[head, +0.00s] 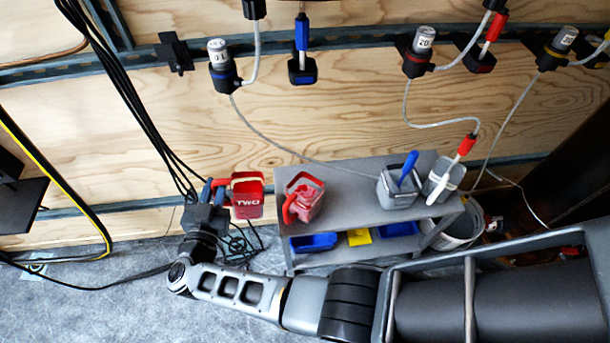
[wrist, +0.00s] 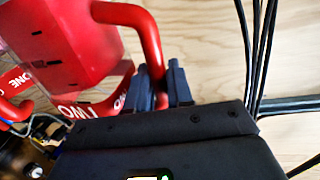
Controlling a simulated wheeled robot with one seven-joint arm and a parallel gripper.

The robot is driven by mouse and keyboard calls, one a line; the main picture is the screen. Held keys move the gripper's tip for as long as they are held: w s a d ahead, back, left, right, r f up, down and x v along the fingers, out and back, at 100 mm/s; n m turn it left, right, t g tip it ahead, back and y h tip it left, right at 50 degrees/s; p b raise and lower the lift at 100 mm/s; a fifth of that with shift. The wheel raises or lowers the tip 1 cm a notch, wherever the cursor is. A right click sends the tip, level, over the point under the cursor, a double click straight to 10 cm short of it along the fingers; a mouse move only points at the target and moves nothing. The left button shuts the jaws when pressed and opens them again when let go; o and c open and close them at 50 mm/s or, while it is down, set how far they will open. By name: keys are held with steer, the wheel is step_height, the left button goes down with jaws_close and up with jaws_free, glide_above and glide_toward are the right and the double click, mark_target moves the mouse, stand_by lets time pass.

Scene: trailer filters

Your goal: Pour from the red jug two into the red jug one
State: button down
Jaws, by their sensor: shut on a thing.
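The red jug two (head: 247,211), marked "TWO", is held in the air just left of the grey bench in the head view. It looks roughly upright; its contents cannot be made out. My gripper (head: 212,187) is shut on its handle from the left. In the wrist view the fingers (wrist: 161,82) close around the red handle, and the jug two body (wrist: 75,55) fills the upper left. The red jug one (head: 306,203) stands on the left end of the bench, apart from jug two, its handle facing left. Part of jug one (wrist: 14,82) shows in the wrist view.
The grey bench (head: 345,190) also carries a grey jug (head: 397,194) with a blue-handled tool and a pale container (head: 441,178) with a red-handled brush. Blue and yellow bins sit below. Black cables (head: 135,105) hang behind my gripper. A white bucket (head: 462,228) stands right of the bench.

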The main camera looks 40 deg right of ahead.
mark_target(226, 180)
steer(key=shift+s+d+r+m+y+p, duration=0.1)
steer(key=shift+s+d+r+m+p, duration=0.3)
steer(key=shift+r+m+p, duration=0.35)
steer(key=shift+s+d+r+m+y+p, duration=0.1)
steer(key=shift+s+d+r+m+p, duration=0.15)
steer(key=shift+d+r+m+p, duration=0.45)
steer(key=shift+s+d+r+m+y+p, duration=0.1)
steer(key=shift+s+d+r+m+p, duration=0.25)
steer(key=shift+r+p, duration=0.7)
steer(key=r+m+p, duration=0.1)
steer(key=s+d+r+p, duration=0.1)
steer(key=d+r+m+p, duration=0.1)
steer(key=r, duration=0.1)
steer(key=shift+s+m+y+p, duration=0.3)
steer(key=shift+p, duration=0.1)
steer(key=shift+s+d+r+m, duration=0.15)
steer(key=shift+d+r+m, duration=0.15)
steer(key=shift+r, duration=0.15)
steer(key=shift+s+d+m+y, duration=0.25)
steer(key=shift+d+m+y, duration=0.1)
steer(key=shift+m, duration=0.35)
stand_by(0.4)
steer(key=shift+s+d+r, duration=0.1)
steer(key=shift+r, duration=0.1)
stand_by(0.5)
